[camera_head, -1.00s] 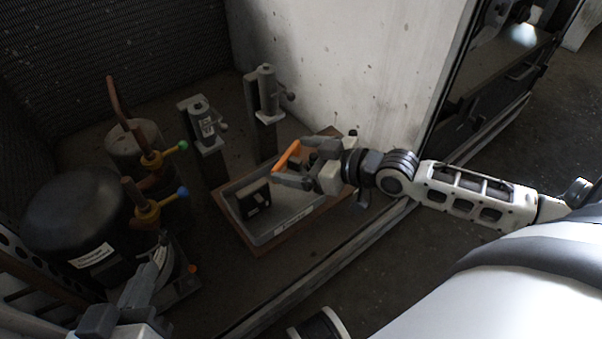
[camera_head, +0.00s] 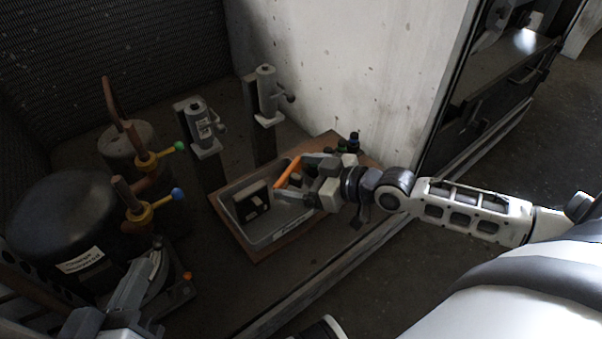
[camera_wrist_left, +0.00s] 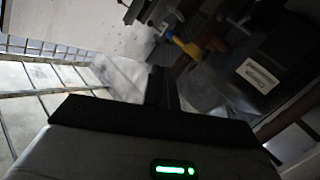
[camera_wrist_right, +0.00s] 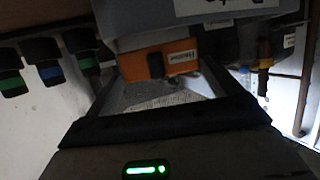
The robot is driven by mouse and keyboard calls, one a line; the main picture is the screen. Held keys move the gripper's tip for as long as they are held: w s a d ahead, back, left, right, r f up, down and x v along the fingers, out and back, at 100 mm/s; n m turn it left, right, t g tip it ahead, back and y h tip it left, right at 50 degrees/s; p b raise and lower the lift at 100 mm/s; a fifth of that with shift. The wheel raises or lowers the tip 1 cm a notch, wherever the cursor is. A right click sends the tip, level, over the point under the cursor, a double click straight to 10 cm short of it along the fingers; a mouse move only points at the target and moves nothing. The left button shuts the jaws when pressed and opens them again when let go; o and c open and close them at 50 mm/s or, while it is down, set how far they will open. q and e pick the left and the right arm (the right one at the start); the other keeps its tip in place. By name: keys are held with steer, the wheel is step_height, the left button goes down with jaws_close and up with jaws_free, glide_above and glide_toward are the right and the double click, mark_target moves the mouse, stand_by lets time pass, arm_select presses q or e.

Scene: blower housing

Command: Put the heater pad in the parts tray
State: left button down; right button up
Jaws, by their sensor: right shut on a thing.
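The heater pad (camera_head: 287,171) is a thin orange piece. My right gripper (camera_head: 296,174) is shut on it and holds it tilted over the right part of the grey parts tray (camera_head: 276,240). In the right wrist view the pad (camera_wrist_right: 158,63) shows its orange labelled face between the fingers, with a grey labelled wall beyond it. Whether the pad touches the tray cannot be told. My left gripper (camera_head: 140,272) is at the lower left, away from the tray; its fingers look together and empty in the left wrist view (camera_wrist_left: 163,85).
A dark block (camera_head: 252,203) occupies the tray's left part. The tray sits on a brown board (camera_head: 235,238). Dark bottles (camera_head: 349,143) stand behind my right gripper. Two grey post fixtures (camera_head: 200,130) and a black compressor (camera_head: 62,222) stand to the left.

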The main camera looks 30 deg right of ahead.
steer(key=o, duration=0.7)
steer(key=shift+r, duration=0.25)
steer(key=shift+s+d+r+p, duration=0.35)
steer(key=shift+s+r+p, duration=0.15)
steer(key=shift+s, duration=0.1)
steer(key=shift+s+d+r+p, duration=0.3)
steer(key=shift+s+r+p, duration=0.15)
steer(key=shift+s+p, duration=0.1)
arm_select(q)
steer(key=a+f+g+y+p, duration=0.1)
steer(key=p, duration=0.1)
steer(key=f+m+g+y+p, duration=0.1)
steer(key=p, duration=0.1)
steer(key=shift+s+a+f, duration=0.1)
steer(key=shift+a+f, duration=0.2)
steer(key=shift+a, duration=0.1)
arm_select(e)
steer(key=v, duration=0.9)
arm_select(q)
steer(key=shift+r, duration=0.15)
